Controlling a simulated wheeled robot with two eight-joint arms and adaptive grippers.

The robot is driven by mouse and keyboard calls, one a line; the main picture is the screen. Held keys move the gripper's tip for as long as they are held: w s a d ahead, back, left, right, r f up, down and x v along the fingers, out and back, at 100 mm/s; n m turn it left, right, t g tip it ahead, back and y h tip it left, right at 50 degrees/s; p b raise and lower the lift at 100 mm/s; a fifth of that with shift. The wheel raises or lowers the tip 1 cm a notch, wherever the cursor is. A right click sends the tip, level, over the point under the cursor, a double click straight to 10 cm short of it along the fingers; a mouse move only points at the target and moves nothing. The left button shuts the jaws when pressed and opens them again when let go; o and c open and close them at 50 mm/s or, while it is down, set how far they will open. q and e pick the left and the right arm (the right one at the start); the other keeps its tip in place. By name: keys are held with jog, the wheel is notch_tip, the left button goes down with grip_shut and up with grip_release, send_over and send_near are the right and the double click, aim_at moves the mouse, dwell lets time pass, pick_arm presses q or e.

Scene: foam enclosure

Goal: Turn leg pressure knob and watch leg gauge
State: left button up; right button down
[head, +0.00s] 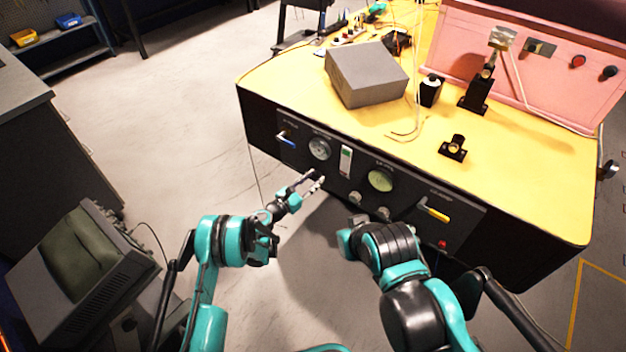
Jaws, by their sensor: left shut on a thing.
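The black control panel (410,200) is on the front of the yellow-topped bench. A round dial gauge (320,148) sits at its left, and a round green-faced gauge (380,180) sits further right. My left gripper (318,182) is at the panel just below the dial gauge, shut on a small knob that its fingers mostly hide. The labels and the needle reading are too small to read. Two other dark knobs (355,197) (383,213) are below the green gauge. My right arm is bent in front of the panel, and its gripper fingers do not show.
A blue-handled lever (286,140) and a yellow-handled lever (434,211) stick out from the panel.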

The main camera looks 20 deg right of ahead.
pick_arm(q)
jog(key=m, duration=0.6)
jog(key=shift+d+m+y, duration=0.1)
jog(key=shift+m+y, duration=0.3)
jog(key=m, duration=0.3)
jog(key=shift+s+m, duration=0.1)
jog(key=shift+m, duration=0.2)
jog(key=m, duration=0.7)
jog(key=shift+d+t+y, duration=0.1)
jog(key=shift+t+y, duration=0.3)
jog(key=shift+s+m, duration=0.1)
jog(key=shift+m, duration=2.3)
jog(key=shift+f, duration=0.1)
jog(key=o, duration=1.2)
jog(key=shift+c, duration=0.2)
